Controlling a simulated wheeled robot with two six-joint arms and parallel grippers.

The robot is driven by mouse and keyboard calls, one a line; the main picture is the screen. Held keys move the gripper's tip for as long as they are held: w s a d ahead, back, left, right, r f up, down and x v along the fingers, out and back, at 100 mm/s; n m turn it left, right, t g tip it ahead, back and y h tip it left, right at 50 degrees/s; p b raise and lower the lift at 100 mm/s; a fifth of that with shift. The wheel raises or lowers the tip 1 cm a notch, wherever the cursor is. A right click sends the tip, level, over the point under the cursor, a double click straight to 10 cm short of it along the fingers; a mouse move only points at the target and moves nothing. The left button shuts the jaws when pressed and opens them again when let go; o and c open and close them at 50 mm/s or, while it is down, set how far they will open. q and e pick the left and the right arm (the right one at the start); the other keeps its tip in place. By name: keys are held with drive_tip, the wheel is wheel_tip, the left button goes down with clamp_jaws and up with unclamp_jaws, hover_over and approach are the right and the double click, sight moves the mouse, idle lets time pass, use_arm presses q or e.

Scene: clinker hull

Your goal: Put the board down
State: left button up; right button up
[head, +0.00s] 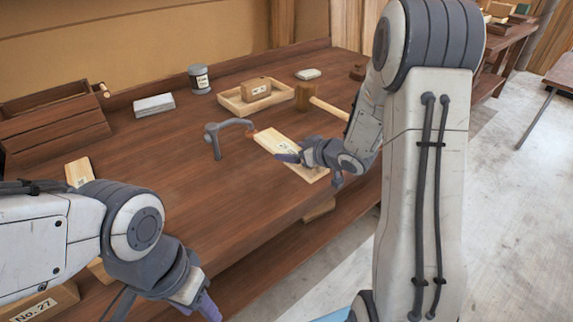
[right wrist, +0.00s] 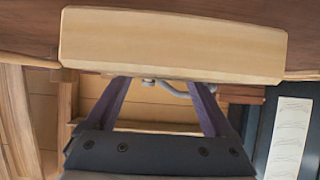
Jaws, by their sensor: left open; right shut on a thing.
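The board is a pale wooden piece (head: 277,141) at the right-front part of the brown workbench (head: 165,175). My right gripper (head: 291,157) is shut on the board and partly covers it. In the right wrist view the board (right wrist: 170,45) spans the top, and the two purple fingers of the gripper (right wrist: 160,84) reach up to it. I cannot tell whether the board touches the bench. My left gripper (head: 202,302) is open, low in the head view by the bench's front edge, away from the board.
A grey metal holdfast (head: 213,140) stands close left of the board. Behind are a mallet (head: 305,97), a shallow tray (head: 232,106) with a wooden block, a grey can (head: 200,79) and a pale block (head: 154,104). A wooden toolbox (head: 50,128) is at left. The bench middle is clear.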

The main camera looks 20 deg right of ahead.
sight(287, 170)
drive_tip(key=x, duration=0.2)
drive_tip(key=shift+w+a+f, duration=0.1)
drive_tip(key=shift+w+a, duration=0.05)
drive_tip(key=shift+a, duration=0.15)
drive_tip(key=shift+f, duration=2.05)
drive_tip(key=shift+f+b, duration=0.2)
drive_tip(key=shift+b, duration=0.1)
drive_tip(key=o, duration=1.2)
drive_tip(key=shift+o, duration=0.2)
drive_tip(key=shift+r, duration=0.1)
